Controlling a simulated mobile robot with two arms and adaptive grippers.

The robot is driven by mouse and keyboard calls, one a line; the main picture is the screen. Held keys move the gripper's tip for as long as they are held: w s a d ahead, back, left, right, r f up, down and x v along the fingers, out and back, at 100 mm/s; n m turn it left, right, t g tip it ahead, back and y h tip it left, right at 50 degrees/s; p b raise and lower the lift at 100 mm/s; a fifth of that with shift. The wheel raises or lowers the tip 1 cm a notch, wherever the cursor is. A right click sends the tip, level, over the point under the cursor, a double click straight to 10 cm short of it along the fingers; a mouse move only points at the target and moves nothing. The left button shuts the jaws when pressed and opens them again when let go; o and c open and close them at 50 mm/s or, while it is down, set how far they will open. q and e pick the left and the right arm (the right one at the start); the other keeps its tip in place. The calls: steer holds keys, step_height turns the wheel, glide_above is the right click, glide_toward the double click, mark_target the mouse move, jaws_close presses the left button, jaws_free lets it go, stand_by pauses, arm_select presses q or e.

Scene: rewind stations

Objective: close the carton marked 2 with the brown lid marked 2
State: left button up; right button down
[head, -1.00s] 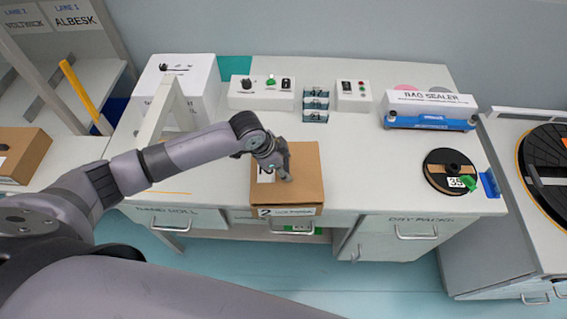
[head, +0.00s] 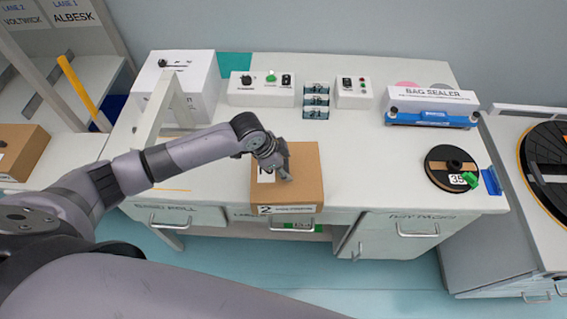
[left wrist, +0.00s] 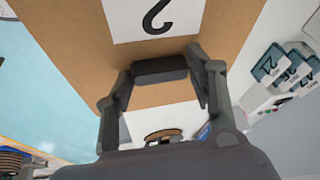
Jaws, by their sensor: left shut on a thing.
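The carton marked 2 (head: 308,207) stands near the front edge of the middle bench, its label facing forward. The brown lid marked 2 (head: 305,160) covers its top and looks flat and lined up with its sides; whether it is fully seated I cannot tell. My left gripper (head: 280,172) is over the lid's middle and shut on it. In the left wrist view, the lid (left wrist: 80,40) fills the upper part with its white label. My left gripper's fingers (left wrist: 160,72) are around a dark bar there, probably the lid's grip. My right gripper is not in view.
A black reel (head: 451,162) marked 35 lies at the bench's right, beside a green piece and a blue one. The bag sealer (head: 430,105), control boxes (head: 262,90) and small numbered holders (head: 316,100) stand behind. Another carton (head: 25,150) is at left. Bench right of the lidded carton is clear.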

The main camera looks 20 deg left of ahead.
arm_select(q)
steer(key=shift+f, duration=0.25)
steer(key=o, duration=1.2)
steer(key=shift+r, duration=0.1)
steer(key=v, duration=1.2)
